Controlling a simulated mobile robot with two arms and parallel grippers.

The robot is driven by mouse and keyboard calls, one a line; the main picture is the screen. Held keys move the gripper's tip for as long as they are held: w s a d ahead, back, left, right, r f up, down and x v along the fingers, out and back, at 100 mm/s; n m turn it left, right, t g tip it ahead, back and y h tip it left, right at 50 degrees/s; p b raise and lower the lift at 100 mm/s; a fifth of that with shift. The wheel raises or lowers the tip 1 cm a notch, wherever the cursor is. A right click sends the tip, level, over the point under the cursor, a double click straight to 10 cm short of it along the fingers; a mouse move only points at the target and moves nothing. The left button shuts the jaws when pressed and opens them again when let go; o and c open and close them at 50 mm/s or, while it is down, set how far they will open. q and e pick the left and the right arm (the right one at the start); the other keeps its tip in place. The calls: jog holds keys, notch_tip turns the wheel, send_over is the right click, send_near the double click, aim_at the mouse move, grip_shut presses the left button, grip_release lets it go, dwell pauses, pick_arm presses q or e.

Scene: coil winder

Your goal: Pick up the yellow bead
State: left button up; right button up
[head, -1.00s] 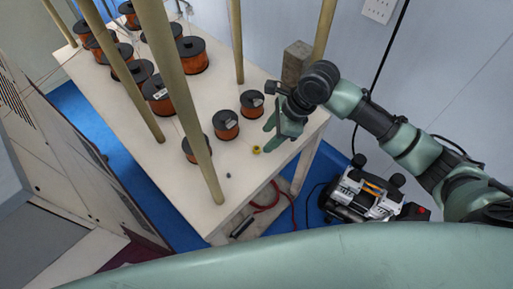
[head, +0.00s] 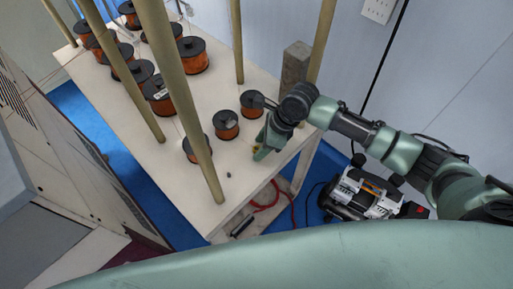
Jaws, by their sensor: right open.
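The yellow bead (head: 255,148) is on the white table (head: 240,190) near its right edge. It is small and mostly hidden by my right gripper, with only a sliver showing. My right gripper (head: 262,150) is open and low over the table, with its fingers at the bead. I cannot tell whether the fingers touch it. My left gripper is not in view.
Several orange wire spools stand on the table; the closest are a spool (head: 226,124) and another (head: 252,103). Wooden posts (head: 186,110) rise from the table. A small dark piece (head: 229,175) lies near the front. A grey block (head: 295,64) stands at the right edge.

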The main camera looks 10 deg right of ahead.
grip_shut()
jog(key=shift+r, duration=0.1)
notch_tip(320, 180, up, 20)
dwell(0.6)
